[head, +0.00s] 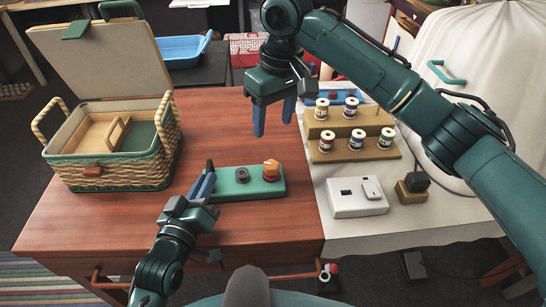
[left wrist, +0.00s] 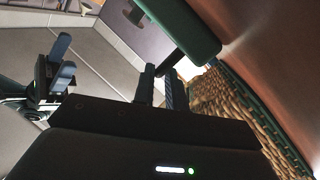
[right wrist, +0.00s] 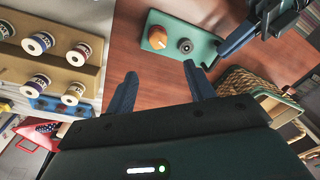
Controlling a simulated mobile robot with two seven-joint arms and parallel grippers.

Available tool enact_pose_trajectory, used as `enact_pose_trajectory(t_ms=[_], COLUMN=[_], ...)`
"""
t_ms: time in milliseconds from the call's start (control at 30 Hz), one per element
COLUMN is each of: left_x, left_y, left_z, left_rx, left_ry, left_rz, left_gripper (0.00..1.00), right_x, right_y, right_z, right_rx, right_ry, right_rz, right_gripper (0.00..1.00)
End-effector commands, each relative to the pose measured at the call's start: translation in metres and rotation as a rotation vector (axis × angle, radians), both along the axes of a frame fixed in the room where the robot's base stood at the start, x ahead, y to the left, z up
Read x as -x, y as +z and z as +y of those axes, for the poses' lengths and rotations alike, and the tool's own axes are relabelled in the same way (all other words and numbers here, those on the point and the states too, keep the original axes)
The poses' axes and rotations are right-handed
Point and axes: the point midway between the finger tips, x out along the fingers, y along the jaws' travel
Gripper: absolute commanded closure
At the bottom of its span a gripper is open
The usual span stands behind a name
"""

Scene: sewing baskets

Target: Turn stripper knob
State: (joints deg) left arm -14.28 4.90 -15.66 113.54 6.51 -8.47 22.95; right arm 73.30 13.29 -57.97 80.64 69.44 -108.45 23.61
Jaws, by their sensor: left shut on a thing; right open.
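A green block (head: 260,189) lies on the red-brown table with a dark grey knob (head: 242,175) and a larger orange knob (head: 271,170) on top. I cannot tell which one is the stripper knob. In the left wrist view the block (left wrist: 190,28) is just beyond the fingertips. My right gripper (head: 273,120) is open and empty, above the table behind the block. The right wrist view shows the orange knob (right wrist: 157,37) and grey knob (right wrist: 185,46) beyond its fingers.
An open wicker basket (head: 125,180) stands at the left. At the right, a wooden stand (head: 385,154) holds several thread spools, with a white device (head: 352,208) in front. The red-brown table (head: 262,230) is clear in front of the block.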

Motion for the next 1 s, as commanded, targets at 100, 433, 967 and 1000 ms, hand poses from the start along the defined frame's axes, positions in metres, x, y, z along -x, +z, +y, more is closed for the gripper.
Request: enact_pose_trajectory(t_ms=[100,433,967,1000], left_x=[0.001,0.0,0.001,0.0], left_y=[-0.004,-0.004,-0.004,-0.004], left_z=[0.0,0.0,0.0,0.0], left_rx=[-0.001,-0.001,-0.001,-0.001], left_ry=[0.0,0.0,-0.001,-0.001], left_rz=[0.009,0.009,0.01,0.01], left_gripper=[1.0,1.0,1.0,1.0], right_x=[0.004,0.006,0.006,0.006], right_y=[0.008,-0.032,-0.109,-0.11], right_z=[0.005,0.005,0.005,0.005], right_rx=[0.072,0.096,0.093,0.092], right_ry=[-0.055,-0.079,-0.077,-0.076], right_rz=[0.019,0.029,0.027,0.026], right_gripper=[0.46,0.46,0.46,0.46])
